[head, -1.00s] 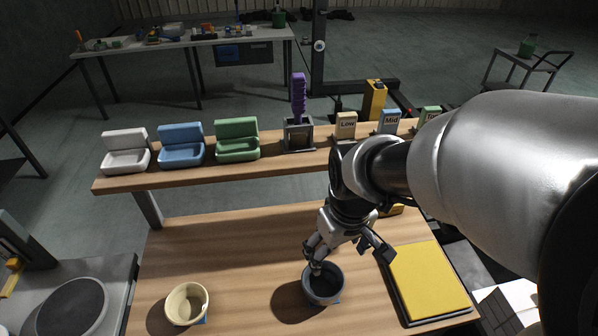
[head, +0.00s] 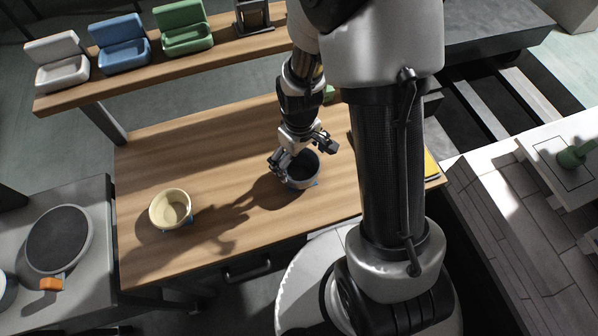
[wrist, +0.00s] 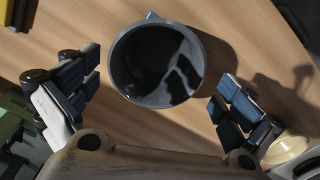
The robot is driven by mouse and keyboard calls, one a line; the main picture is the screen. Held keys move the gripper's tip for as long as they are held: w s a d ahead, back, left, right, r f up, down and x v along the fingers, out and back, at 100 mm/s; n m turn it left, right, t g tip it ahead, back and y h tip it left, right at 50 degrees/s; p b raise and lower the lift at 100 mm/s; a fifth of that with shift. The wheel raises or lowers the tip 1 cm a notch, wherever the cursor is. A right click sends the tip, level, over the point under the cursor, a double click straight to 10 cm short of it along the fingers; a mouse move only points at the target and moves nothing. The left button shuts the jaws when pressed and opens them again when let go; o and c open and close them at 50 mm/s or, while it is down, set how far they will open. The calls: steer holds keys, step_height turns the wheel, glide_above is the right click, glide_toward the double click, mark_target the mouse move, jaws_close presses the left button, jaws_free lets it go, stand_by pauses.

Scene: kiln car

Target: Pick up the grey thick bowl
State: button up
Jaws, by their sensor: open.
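The grey thick bowl (head: 302,172) stands upright on the wooden table, toward its right part in the head view. In the wrist view the grey bowl (wrist: 190,99) shows from above, with a dark inside and a lit patch. My gripper (head: 304,156) is at the bowl in the head view, its fingers spread at the bowl's far side. In the wrist view my gripper (wrist: 155,100) is open, one finger on each side of the bowl, with wood showing between fingers and wall. The bowl is not gripped.
A cream bowl (head: 171,209) stands to the left on the table (head: 240,140). A raised shelf (head: 190,60) behind holds white, blue and green bins. A yellow pad (head: 431,165) lies to the right, partly behind my arm. A round grey disc (head: 58,239) sits on the left bench.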

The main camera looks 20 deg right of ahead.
mark_target(299, 175)
steer(key=f+b, duration=0.1)
steer(key=f, duration=0.2)
steer(key=f+b, duration=0.1)
steer(key=f, duration=0.2)
steer(key=shift+w+f+b, duration=0.2)
steer(key=shift+f+b, duration=0.05)
steer(key=shift+b, duration=0.15)
steer(key=shift+r, duration=0.1)
steer(key=shift+c, duration=0.6)
steer(key=c, duration=1)
steer(key=shift+r, duration=0.1)
steer(key=shift+c, duration=0.2)
